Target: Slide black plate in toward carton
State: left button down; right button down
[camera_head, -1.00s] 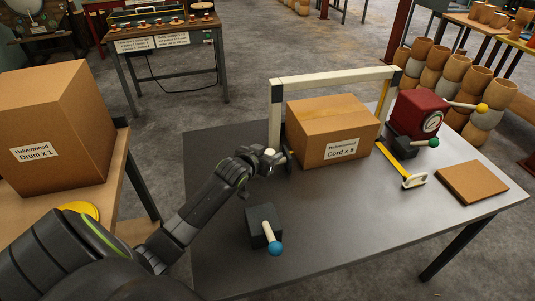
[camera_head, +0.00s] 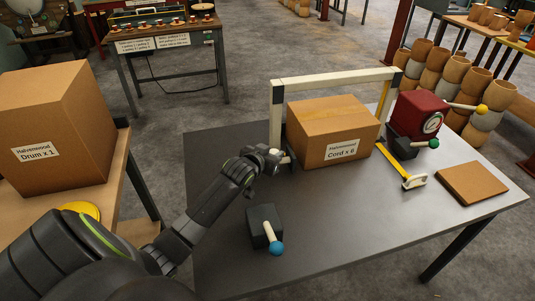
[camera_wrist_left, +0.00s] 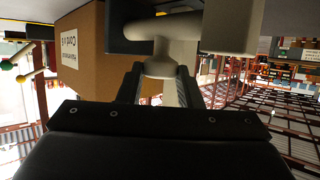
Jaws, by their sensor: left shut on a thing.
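A cardboard carton (camera_head: 318,145) labelled "Cord x 6" stands on the dark grey table under a pale gantry frame. The black plate (camera_head: 291,162) is a narrow dark edge low at the carton's left side, mostly hidden by my arm. My left gripper (camera_head: 274,159) is beside it at the left. In the left wrist view my left gripper (camera_wrist_left: 160,88) is shut on the stem of a pale T-shaped handle (camera_wrist_left: 175,50) in front of the dark plate (camera_wrist_left: 118,25). The carton (camera_wrist_left: 82,50) shows behind it. I cannot tell whether plate and carton touch. My right gripper is not in view.
A black block with a blue-knobbed lever (camera_head: 264,228) stands near the table's front. A yellow strip with a pale handle (camera_head: 413,181), a red gauge box (camera_head: 414,113) and a flat brown board (camera_head: 472,183) are at the right. The table's middle front is clear.

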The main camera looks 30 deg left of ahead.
aim_at(283, 162)
pick_arm(q)
jog(key=shift+w+d, duration=1.1)
jog(key=shift+w, duration=0.15)
jog(key=shift+w+d+r, duration=0.1)
jog(key=shift+w+d, duration=0.05)
jog(key=c, duration=1.3)
grip_release()
jog(key=shift+o, duration=1.3)
jog(key=shift+w+d, duration=0.1)
jog(key=shift+s, duration=0.2)
